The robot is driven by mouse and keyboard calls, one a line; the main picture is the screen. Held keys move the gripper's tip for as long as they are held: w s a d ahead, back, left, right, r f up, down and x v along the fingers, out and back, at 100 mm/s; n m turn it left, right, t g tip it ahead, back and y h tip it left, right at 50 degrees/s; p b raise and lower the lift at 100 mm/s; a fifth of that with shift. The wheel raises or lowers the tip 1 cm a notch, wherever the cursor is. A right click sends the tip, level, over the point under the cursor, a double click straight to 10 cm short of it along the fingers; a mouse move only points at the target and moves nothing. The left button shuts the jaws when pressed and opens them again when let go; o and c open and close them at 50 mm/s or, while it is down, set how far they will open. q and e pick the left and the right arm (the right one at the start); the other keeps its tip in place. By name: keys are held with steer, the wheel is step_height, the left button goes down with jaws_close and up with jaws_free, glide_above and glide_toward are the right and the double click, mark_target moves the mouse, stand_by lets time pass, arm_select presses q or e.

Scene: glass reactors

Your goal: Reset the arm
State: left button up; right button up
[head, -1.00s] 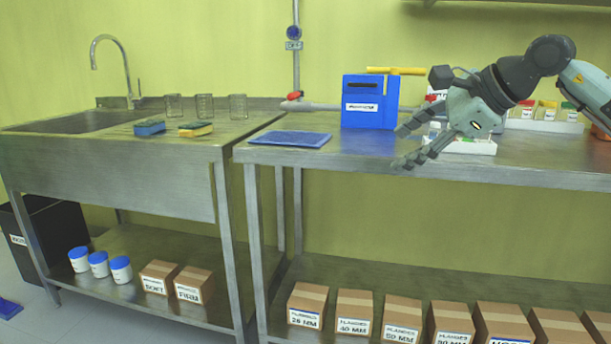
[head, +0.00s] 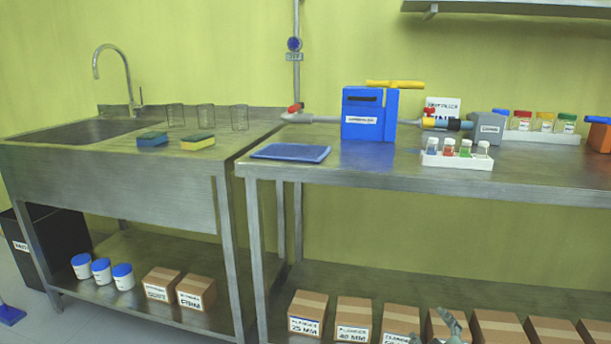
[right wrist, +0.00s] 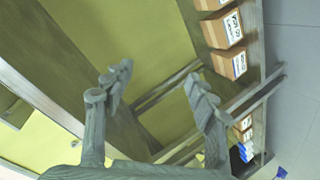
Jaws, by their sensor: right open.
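My right gripper (head: 452,327) shows only in part at the bottom edge of the head view, low in front of the boxes under the bench. In the right wrist view my right gripper (right wrist: 157,90) has its two fingers spread apart, with nothing between them. The rest of my right arm is out of the head view. My left gripper is in neither view.
The steel bench (head: 540,185) carries a blue box-shaped device (head: 365,118), a blue mat (head: 290,152) and a white rack (head: 457,162) of small vials. Cardboard boxes (head: 307,312) line the lower shelf. A sink (head: 85,132) stands left.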

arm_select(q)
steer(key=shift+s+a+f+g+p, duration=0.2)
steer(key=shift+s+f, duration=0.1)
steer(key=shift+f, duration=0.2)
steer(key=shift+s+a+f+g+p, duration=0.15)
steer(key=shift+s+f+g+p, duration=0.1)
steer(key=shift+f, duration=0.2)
arm_select(e)
steer(key=s+f+m+g, duration=0.3)
steer(key=s+f+g, duration=0.2)
steer(key=s+f, duration=0.5)
steer(key=s+d+f+m+g, duration=0.1)
steer(key=s+f+m+g, duration=0.2)
steer(key=s+f, duration=0.7)
steer(key=s+g, duration=0.2)
steer(key=s, duration=0.5)
steer(key=shift+f+g+y, duration=0.15)
steer(key=shift+g+y, duration=0.15)
steer(key=shift+g, duration=0.1)
steer(key=shift+d, duration=0.15)
